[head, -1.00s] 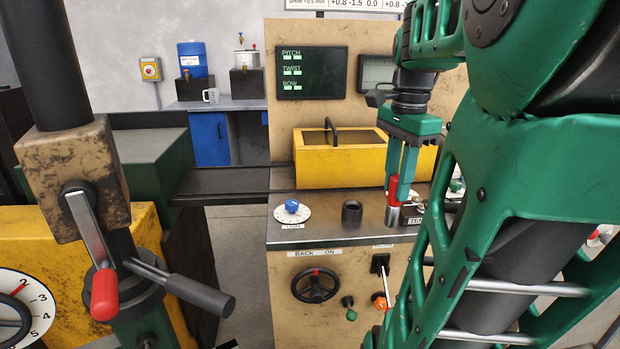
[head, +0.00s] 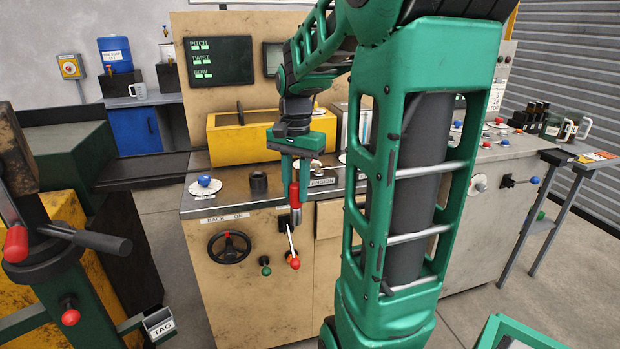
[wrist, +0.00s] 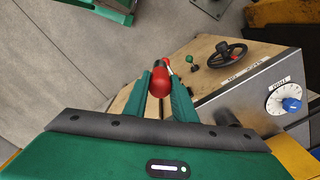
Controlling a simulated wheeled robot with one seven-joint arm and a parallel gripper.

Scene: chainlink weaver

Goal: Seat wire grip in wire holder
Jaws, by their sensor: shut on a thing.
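The wire grip (head: 294,194) is a red handle with a metal lower end. My gripper (head: 292,178) is shut on it and points down, with the grip hanging upright below the fingers. In the wrist view the red grip (wrist: 158,83) shows between both fingers. A short dark open cup (head: 259,183), which looks like the wire holder, stands on the metal bench top to the left of the grip. The grip is apart from the cup, near the front edge of the top. The cup's inside is hidden in the wrist view.
A blue knob (head: 204,181) sits left of the cup. A yellow box (head: 230,142) stands behind. A black handwheel (head: 229,247) and a lever with a red knob (head: 294,263) stick out from the front panel. My own arm covers the bench's right part.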

